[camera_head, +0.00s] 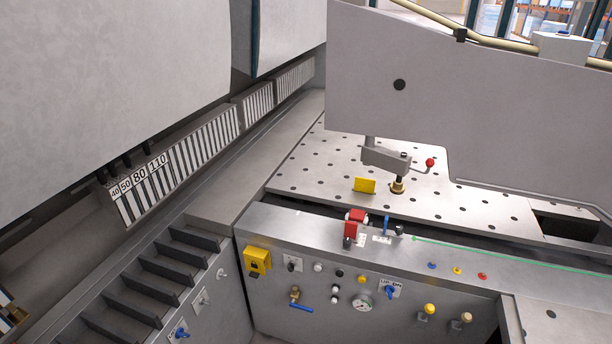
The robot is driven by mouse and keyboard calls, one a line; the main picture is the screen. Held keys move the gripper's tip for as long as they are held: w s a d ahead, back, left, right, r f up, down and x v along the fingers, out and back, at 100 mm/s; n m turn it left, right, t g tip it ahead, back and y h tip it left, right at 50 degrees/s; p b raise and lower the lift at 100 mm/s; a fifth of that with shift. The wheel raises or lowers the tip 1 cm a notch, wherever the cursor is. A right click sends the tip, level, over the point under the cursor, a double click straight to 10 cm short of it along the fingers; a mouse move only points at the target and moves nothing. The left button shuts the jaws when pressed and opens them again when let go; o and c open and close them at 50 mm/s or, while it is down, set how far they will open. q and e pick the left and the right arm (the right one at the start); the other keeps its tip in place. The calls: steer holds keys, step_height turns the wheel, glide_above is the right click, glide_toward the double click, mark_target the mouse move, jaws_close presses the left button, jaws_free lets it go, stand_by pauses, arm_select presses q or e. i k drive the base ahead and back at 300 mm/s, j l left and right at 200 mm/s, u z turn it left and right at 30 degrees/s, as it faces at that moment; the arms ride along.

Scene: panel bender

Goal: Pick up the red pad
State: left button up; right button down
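A small red block (355,216) with white and dark parts stands on the front ledge of the machine. It is the most block-like red thing in view, but I cannot tell for sure whether it is the red pad. A yellow pad (365,185) stands upright on the perforated table behind it, apart from the clamp. Neither of my grippers shows in the head view, and nothing is seen touching the red block or the yellow pad.
A clamp arm (386,160) with a red ball knob (430,162) reaches over the perforated table (320,158). A large grey housing (480,95) overhangs it. The front panel (270,300) carries a gauge (362,304), valves and several buttons. Dark steps (150,285) lie at left.

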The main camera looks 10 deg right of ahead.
mark_target(357, 215)
steer(key=z, duration=1.1)
